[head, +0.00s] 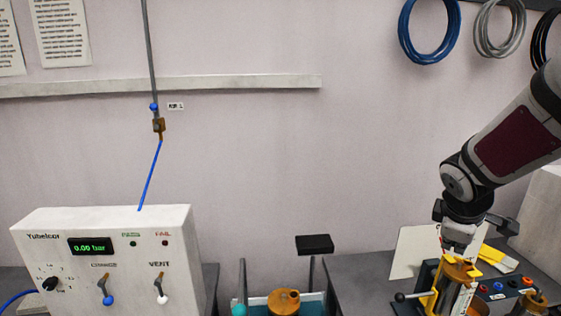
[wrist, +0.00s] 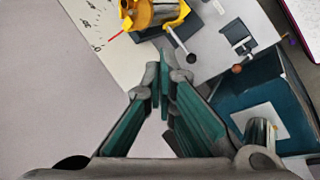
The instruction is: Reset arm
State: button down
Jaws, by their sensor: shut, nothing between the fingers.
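My gripper (wrist: 164,72) is shut and empty in the wrist view, its two fingertips together. In the head view my gripper (head: 459,240) hangs at the right, over or in front of a yellow clamp fixture (head: 433,288) with a brass-coloured top. The fixture also shows at the top of the wrist view (wrist: 170,12), beyond the fingertips, with a black-knobbed lever (wrist: 178,44) beside it. I cannot tell from these views how far the fingertips are from the fixture.
A white Yubelcor test box (head: 60,273) with two levers stands at the left, its display reading 0.00 bar. A teal tank (head: 255,303) with a brass-coloured part (head: 284,300) is at bottom centre. Blue (head: 403,40) and grey hoses hang on the wall. A white sheet (head: 408,250) stands behind the fixture.

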jog(key=s+a+r+m+t+y+b, duration=0.1)
jog(key=s+a+r+m+y+b, duration=0.2)
jog(key=s+a+m, duration=0.6)
jog(key=s+a+r+y, duration=0.1)
jog(key=s+a+r, duration=0.1)
jog(key=s+a, duration=0.5)
jog(key=shift+s+a+r+m+y, duration=0.15)
jog(key=shift+a+m+y, duration=0.15)
jog(key=shift+a, duration=1.4)
